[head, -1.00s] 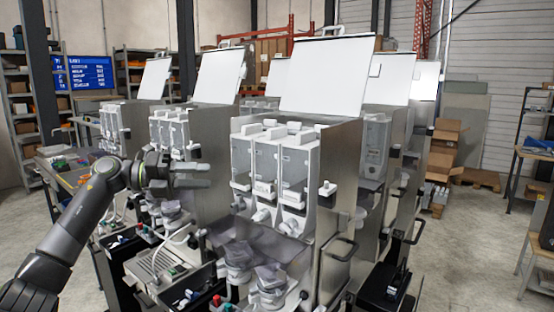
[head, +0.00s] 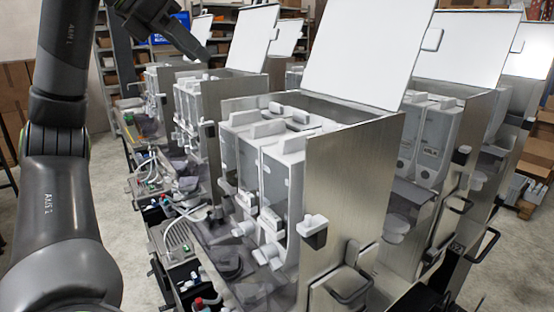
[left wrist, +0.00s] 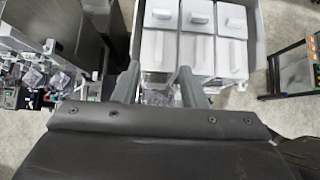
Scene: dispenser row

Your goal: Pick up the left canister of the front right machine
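The front right machine (head: 345,185) is the large steel one in the middle of the head view, with its white lid (head: 365,45) raised. Its white canisters stand in rows with handles on top. The left canister (head: 230,152) is at the far left of the front row. My left gripper (head: 200,52) is high at upper left, above and apart from the canisters. In the left wrist view my left gripper (left wrist: 160,75) has its fingers apart with nothing held. Beyond them are canister tops, apparently this machine's, with the left canister (left wrist: 159,48) near the fingertips. My right gripper is not seen.
Another machine (head: 220,100) with a raised lid stands to the left, and one (head: 430,130) stands behind at right. Raised lids and steel side walls are obstacles.

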